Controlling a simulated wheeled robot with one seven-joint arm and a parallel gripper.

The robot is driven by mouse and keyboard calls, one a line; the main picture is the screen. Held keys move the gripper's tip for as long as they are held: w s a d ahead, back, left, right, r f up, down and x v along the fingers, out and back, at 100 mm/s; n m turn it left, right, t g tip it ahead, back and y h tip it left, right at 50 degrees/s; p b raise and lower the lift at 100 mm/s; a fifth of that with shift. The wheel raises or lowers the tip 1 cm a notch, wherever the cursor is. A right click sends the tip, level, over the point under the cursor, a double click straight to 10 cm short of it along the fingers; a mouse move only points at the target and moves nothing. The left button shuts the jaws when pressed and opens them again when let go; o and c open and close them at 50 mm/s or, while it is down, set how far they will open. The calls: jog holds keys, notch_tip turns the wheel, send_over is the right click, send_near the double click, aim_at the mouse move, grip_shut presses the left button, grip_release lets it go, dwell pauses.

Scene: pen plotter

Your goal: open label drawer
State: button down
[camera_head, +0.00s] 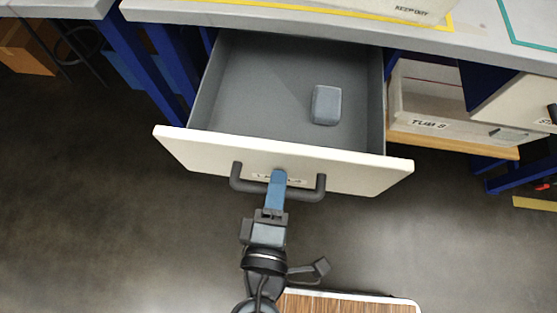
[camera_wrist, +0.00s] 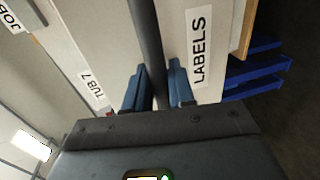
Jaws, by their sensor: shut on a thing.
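The label drawer (camera_head: 225,152) is a grey box with a cream front, and it stands well out from under the bench in the head view. A dark bar handle (camera_head: 237,178) runs across its front. My gripper (camera_head: 277,178) is shut on the middle of this handle. In the wrist view the blue fingers (camera_wrist: 157,85) lie on both sides of the dark handle bar (camera_wrist: 146,40), and the LABELS sign (camera_wrist: 199,45) is beside them. In the head view my gripper partly hides the sign. A small grey-blue block (camera_head: 326,105) lies inside the drawer.
A grey bench top (camera_head: 300,25) with yellow edging is above the drawer. Blue legs (camera_head: 140,60) stand at the left. The floor (camera_head: 90,220) in front is clear on the left.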

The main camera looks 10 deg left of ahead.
jog(key=c, duration=1.1)
grip_release()
jog(key=shift+s, duration=0.1)
jog(key=v, duration=0.7)
jog(key=shift+s, duration=0.3)
jog(key=shift+d, duration=0.1)
